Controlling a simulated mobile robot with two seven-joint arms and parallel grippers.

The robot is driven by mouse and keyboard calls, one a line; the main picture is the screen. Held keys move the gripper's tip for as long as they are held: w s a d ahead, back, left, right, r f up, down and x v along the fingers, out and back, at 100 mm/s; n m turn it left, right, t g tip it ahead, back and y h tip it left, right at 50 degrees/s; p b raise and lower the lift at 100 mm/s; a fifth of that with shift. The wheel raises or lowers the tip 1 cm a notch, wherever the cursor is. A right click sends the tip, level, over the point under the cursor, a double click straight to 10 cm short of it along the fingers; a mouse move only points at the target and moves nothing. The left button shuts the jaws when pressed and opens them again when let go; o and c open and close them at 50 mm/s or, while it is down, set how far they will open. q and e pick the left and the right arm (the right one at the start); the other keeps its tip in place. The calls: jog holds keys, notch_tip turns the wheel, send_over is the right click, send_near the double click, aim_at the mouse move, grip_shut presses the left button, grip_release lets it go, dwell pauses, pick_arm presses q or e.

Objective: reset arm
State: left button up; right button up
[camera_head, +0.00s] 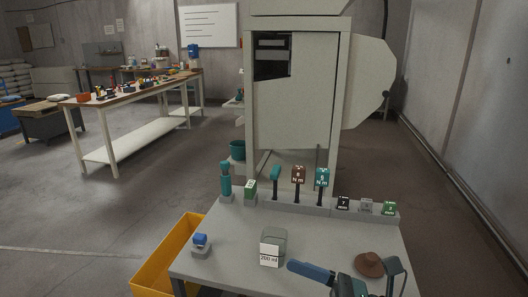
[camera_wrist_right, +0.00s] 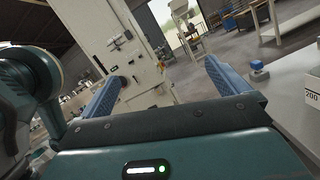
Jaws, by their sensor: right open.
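My right gripper (camera_head: 303,269) comes in at the bottom of the head view, over the front of the grey workbench (camera_head: 225,240). Its blue fingers point left, in front of a clear container (camera_head: 274,240) with a "200 ml" card (camera_head: 269,256). In the right wrist view, the gripper (camera_wrist_right: 162,72) has its two blue fingers wide apart with nothing between them. My left gripper is not in view.
Torque tools (camera_head: 298,178) and small labelled blocks (camera_head: 366,206) stand in a row along the bench's back edge. A blue-topped item (camera_head: 201,241) sits at left, a brown cone-shaped object (camera_head: 369,264) at right. A yellow bin (camera_head: 170,262) stands left, a tall cabinet (camera_head: 300,110) behind.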

jog(key=w+d+f+m+t+h, duration=0.1)
jog(key=d+f+m+t+h, duration=0.4)
jog(key=m, duration=1.1)
jog(key=w+d+f+m+t+h, duration=0.1)
jog(key=d+f+m+t+h, duration=0.2)
jog(key=f+m+t+h, duration=0.85)
pick_arm(q)
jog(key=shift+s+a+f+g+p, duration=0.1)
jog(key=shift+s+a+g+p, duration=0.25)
jog(key=shift+p, duration=0.2)
pick_arm(e)
jog(key=s+f+m+g, duration=1)
jog(key=m+g, duration=0.2)
jog(key=m, duration=0.4)
jog(key=shift+d+f+m, duration=0.3)
jog(key=shift+d+m, duration=0.05)
jog(key=shift+d, duration=0.05)
